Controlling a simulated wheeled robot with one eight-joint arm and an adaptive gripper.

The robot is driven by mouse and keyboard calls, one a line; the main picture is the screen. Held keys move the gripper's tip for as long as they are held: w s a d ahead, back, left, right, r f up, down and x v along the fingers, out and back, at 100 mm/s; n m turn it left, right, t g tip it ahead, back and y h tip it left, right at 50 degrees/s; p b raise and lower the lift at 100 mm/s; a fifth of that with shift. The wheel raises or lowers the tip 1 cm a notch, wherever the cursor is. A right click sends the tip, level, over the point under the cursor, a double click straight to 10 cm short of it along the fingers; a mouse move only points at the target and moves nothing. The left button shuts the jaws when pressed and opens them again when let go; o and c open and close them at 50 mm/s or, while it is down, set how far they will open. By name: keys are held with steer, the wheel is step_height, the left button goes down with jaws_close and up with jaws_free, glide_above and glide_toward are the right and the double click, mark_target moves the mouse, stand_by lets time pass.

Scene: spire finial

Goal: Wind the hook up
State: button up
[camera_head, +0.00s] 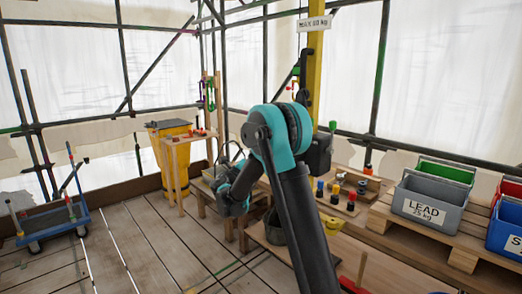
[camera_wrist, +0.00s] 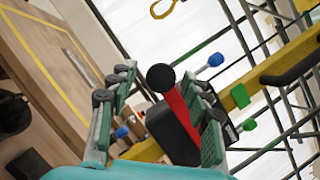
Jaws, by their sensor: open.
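A red crank arm (camera_wrist: 176,104) with a round black knob (camera_wrist: 160,77) shows in the wrist view, in front of a black box (camera_wrist: 172,133) on the yellow post (camera_wrist: 225,100). My gripper (camera_wrist: 163,80) is open, with one green-padded finger on each side of the knob and crank. I cannot tell whether either finger touches them. In the head view the black box (camera_head: 319,152) stands at the yellow post (camera_head: 317,75), partly behind my arm, which hides the crank. I cannot clearly make out the hook; a yellow loop (camera_wrist: 163,10) at the wrist view's top edge is cut off.
A green knob (camera_wrist: 249,125) and a blue knob (camera_wrist: 216,60) stick out near the post. In the head view a bench with coloured pegs (camera_head: 336,188) and a grey LEAD crate (camera_head: 428,205) are at right. A blue trolley (camera_head: 55,218) stands left. The middle floor is clear.

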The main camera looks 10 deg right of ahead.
steer(key=v, duration=0.6)
steer(key=shift+s, duration=0.25)
steer(key=shift+a, duration=0.15)
steer(key=s+d+f+m+g+y, duration=0.2)
steer(key=s+d+f+m+g, duration=0.25)
steer(key=s+d+m, duration=0.4)
steer(key=s+d+f+m+g+y, duration=0.1)
steer(key=s+d+f+m+g, duration=0.3)
steer(key=s+d+f+m, duration=0.4)
steer(key=s+a+f+m+g+y, duration=0.2)
steer(key=s+f+m+y, duration=0.3)
steer(key=s+m, duration=0.5)
steer(key=s+a+f+m+g+y, duration=0.2)
steer(key=s+f+m+y, duration=0.3)
steer(key=s+m, duration=0.6)
steer(key=s+f, duration=0.1)
steer(key=s, duration=0.2)
